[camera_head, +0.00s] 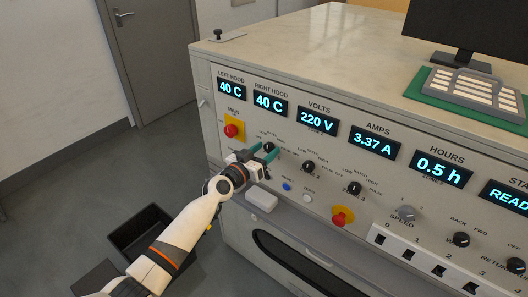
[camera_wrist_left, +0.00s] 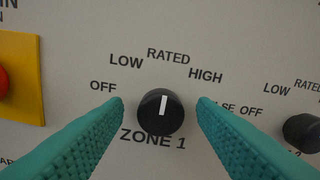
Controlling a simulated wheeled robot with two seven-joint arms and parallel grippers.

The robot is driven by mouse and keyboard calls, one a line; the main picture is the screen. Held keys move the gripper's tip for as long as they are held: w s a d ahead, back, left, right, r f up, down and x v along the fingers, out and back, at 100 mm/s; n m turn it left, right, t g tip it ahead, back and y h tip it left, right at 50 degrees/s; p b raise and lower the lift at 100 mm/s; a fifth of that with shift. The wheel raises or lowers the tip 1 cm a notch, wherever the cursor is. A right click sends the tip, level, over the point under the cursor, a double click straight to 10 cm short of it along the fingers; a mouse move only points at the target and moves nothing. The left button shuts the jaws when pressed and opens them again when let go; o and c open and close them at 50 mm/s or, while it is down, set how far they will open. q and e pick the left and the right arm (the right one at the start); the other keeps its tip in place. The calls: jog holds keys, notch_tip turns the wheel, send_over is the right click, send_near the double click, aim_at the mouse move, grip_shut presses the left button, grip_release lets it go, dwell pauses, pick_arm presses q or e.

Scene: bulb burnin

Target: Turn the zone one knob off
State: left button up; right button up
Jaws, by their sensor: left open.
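The zone one knob (camera_wrist_left: 160,112) is black and round, with a white pointer line, in the middle of the left wrist view. Its line points up toward the RATED mark; OFF is at its left, then LOW, and HIGH at its right. My left gripper (camera_wrist_left: 160,108) is open, with one teal finger on each side of the knob and a gap to it on both sides. In the head view the left gripper (camera_head: 264,151) is at the panel front, and the knob (camera_head: 269,146) shows between its fingertips. My right gripper is in neither view.
The zone two knob (camera_head: 309,166) and zone three knob (camera_head: 355,188) are to the right. A red mains button on a yellow plate (camera_head: 233,129) is to the left. Blue and white buttons are below. Lit displays run above. A dark open bin (camera_head: 148,232) stands on the floor.

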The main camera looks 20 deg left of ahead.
pick_arm(q)
jog(key=c, duration=1)
jog(key=n, duration=0.3)
jog(key=shift+n+b, duration=0.4)
jog(key=n, duration=0.4)
jog(key=shift+n, duration=0.3)
jog(key=n, duration=0.4)
jog(key=shift+f+n, duration=0.1)
jog(key=shift+n, duration=1.6)
